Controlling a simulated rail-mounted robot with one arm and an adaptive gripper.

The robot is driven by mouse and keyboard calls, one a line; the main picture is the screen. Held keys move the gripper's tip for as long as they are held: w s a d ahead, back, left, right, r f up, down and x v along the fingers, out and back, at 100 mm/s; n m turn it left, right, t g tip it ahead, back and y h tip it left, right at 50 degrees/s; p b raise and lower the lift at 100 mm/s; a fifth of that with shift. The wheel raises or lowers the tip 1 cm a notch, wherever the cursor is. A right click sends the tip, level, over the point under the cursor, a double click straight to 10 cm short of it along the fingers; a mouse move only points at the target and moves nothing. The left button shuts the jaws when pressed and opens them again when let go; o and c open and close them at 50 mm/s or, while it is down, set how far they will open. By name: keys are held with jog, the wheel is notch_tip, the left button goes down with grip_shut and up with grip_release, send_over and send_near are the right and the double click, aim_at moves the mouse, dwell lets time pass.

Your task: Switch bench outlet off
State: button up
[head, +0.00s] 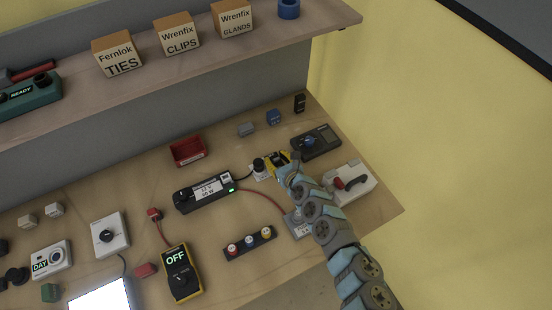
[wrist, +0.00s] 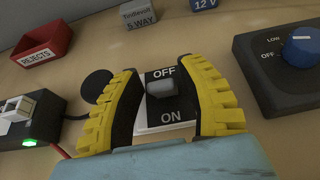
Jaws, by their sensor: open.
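The bench outlet's switch plate (wrist: 144,123) is white with a black panel marked OFF at the far end and ON at the near end. Its grey switch lever (wrist: 161,88) stands between the words, nearer OFF; I cannot tell which way it is set. My gripper (wrist: 157,68) has yellow ribbed fingers, open, one on each side of the lever and apart from it. In the head view my gripper (head: 279,158) is over the outlet's right side and hides the lever. A round black plug (head: 258,164) is left of the gripper, also in the wrist view (wrist: 97,84).
A black power unit (head: 205,193) with a lit green light is left of the outlet. A dark dial box (head: 316,142) is close on the right. A red REJECTS bin (head: 188,151) and small blocks (head: 246,129) stand behind. A red-handled lever box (head: 350,184) is at front right.

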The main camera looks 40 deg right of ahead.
jog(key=shift+f, duration=0.1)
grip_shut()
